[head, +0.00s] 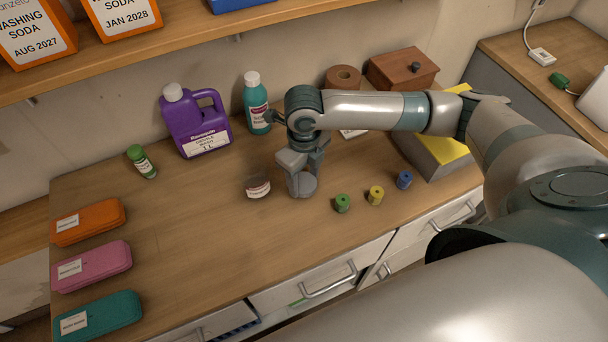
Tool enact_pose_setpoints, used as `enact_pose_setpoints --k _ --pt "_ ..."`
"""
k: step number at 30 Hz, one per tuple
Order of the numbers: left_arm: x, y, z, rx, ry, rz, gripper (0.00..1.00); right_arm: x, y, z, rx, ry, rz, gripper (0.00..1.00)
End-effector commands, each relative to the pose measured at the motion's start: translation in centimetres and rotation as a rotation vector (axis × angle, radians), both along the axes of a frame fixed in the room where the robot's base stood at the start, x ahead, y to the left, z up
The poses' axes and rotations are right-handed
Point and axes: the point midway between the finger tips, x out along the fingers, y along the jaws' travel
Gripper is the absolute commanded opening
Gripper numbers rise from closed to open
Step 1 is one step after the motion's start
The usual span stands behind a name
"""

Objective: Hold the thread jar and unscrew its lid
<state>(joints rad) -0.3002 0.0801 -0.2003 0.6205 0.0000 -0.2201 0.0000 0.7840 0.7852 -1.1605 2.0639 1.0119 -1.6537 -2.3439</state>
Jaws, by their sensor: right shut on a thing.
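The thread jar (258,188) appears as a small, clear, labelled jar upright on the wooden counter in the head view. No lid shows on it, though its rim is too small to see well. My right gripper (301,180) points down just to the right of the jar, apart from it. It is shut on a grey round piece (307,185) that looks like the jar's lid, low over the counter. I cannot tell whether this piece touches the counter. My left gripper is not in view.
Green (342,203), yellow (375,195) and blue (404,180) spools stand right of the gripper. Orange (88,222), pink (92,267) and teal (98,315) cases lie left.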

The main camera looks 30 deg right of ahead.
Motion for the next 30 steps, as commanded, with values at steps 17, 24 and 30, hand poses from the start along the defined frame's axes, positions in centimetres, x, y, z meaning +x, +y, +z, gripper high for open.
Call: enact_pose_setpoints --k 17,24,30 --pt "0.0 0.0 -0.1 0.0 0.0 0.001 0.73 0.0 0.0 -0.2 0.0 0.0 0.0 0.69" --pt "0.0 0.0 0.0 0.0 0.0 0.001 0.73 0.0 0.0 0.1 0.0 0.0 0.001 0.69" --pt "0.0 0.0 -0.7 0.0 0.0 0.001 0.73 0.1 0.1 1.6 0.001 -0.003 0.001 0.69"
